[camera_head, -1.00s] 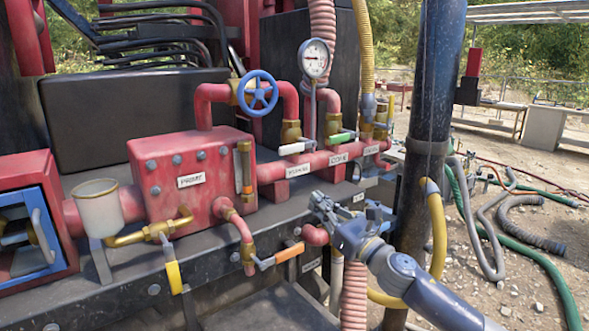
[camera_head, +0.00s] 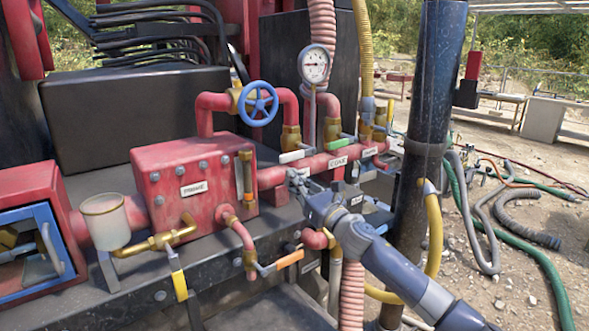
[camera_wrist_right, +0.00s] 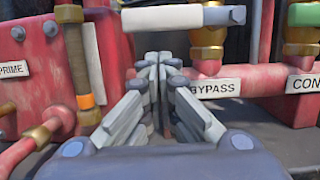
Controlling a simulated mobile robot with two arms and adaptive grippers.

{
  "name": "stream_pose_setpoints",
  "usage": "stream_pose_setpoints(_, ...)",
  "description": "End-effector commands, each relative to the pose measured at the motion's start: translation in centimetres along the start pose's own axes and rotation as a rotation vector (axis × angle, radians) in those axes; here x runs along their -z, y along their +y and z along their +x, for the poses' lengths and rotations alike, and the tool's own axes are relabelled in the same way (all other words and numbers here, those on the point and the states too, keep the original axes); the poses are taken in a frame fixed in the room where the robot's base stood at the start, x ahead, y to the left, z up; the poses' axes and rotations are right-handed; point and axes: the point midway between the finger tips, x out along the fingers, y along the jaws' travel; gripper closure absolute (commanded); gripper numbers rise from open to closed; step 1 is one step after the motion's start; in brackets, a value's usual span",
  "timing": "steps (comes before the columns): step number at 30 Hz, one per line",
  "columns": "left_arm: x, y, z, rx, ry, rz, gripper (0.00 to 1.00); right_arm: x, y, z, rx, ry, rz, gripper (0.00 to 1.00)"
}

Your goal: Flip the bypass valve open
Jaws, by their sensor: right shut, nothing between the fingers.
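The bypass valve has a brass body (camera_head: 291,137) on a vertical riser above the red manifold pipe. Its white lever handle (camera_head: 294,156) lies roughly level, crosswise to the riser. In the right wrist view the white handle (camera_wrist_right: 182,18) spans the top, above the BYPASS label (camera_wrist_right: 226,87). My right gripper (camera_head: 297,175) is shut and empty, just below the handle in the head view and in front of the manifold. Its closed fingertips (camera_wrist_right: 158,60) appear below the handle in the wrist view; contact cannot be told. The gripper hides the label in the head view.
A green-handled valve (camera_head: 340,138) stands right of the bypass valve. A red PRIME box (camera_head: 190,180) with a sight tube (camera_head: 245,175) is at left. An orange-handled valve (camera_head: 289,260) sits lower. A dark post (camera_head: 425,150) stands beside my right arm.

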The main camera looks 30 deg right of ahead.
Motion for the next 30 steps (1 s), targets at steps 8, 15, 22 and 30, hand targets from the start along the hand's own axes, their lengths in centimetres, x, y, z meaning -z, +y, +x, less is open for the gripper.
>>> stream_pose_setpoints(8, 0.3, 0.0, -1.1, 0.000, 0.003, 0.000, 1.00, -1.4, 0.0, 0.3, 0.001, 0.002, 0.001, 1.00)
stream_pose_setpoints(15, 0.8, -0.1, -1.0, 0.001, 0.011, 0.000, 1.00, -1.4, 0.0, 0.3, 0.001, 0.001, 0.001, 1.00)
stream_pose_setpoints(22, 0.9, -0.1, -1.2, 0.001, 0.013, 0.000, 1.00, -1.6, 0.1, 0.4, 0.004, 0.001, 0.018, 1.00)
stream_pose_setpoints(30, 0.9, -0.1, -1.7, 0.001, 0.012, -0.001, 1.00, -1.9, 0.3, 0.5, 0.017, 0.001, 0.065, 1.00)
